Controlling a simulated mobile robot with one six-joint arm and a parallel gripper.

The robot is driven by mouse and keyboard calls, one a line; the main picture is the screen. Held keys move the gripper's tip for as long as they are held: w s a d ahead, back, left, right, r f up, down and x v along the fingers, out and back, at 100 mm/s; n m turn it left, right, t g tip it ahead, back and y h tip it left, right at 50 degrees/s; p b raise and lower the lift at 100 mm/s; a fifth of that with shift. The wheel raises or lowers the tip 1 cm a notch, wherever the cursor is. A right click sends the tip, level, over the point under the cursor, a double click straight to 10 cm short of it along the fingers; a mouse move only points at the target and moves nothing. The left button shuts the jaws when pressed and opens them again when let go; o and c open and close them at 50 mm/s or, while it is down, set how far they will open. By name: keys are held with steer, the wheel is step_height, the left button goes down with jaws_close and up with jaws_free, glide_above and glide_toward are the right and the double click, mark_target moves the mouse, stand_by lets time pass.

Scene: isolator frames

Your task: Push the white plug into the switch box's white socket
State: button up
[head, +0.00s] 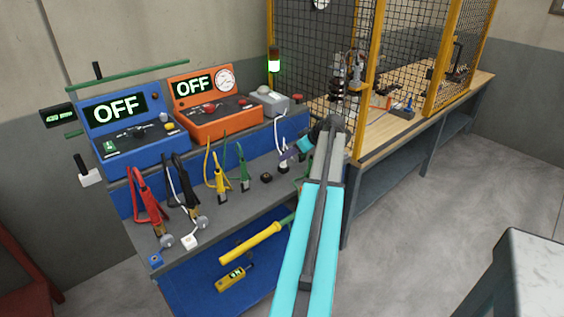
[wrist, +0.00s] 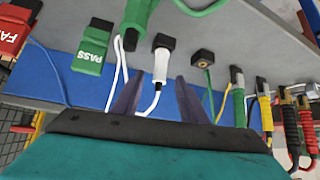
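A white plug (wrist: 160,66) with a black end (wrist: 163,42) shows in the wrist view, with a white cable running down from it. My gripper (wrist: 158,84) is open, its two dark fingers apart on either side of the plug's line; I cannot tell whether they reach around it. In the head view my gripper (head: 291,155) is at the right end of the bench, by a white cable (head: 277,130), and hides most of the plug. A grey box (head: 270,102) with a red button stands above there; I cannot tell whether it is the switch box. I cannot make out a white socket.
A black socket block (wrist: 203,61) is beside the plug. Green (head: 243,168), yellow (head: 221,180) and red (head: 148,205) leads are along the bench (head: 205,222). Blue (head: 130,140) and orange (head: 212,120) units reading OFF stand behind. A PASS tag (wrist: 91,50) is left of the plug.

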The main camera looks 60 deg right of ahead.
steer(key=shift+x, duration=1.65)
steer(key=shift+w+f, duration=0.1)
steer(key=shift+p+x, duration=1.1)
steer(key=shift+x, duration=1.35)
steer(key=shift+f, duration=0.1)
jaws_close()
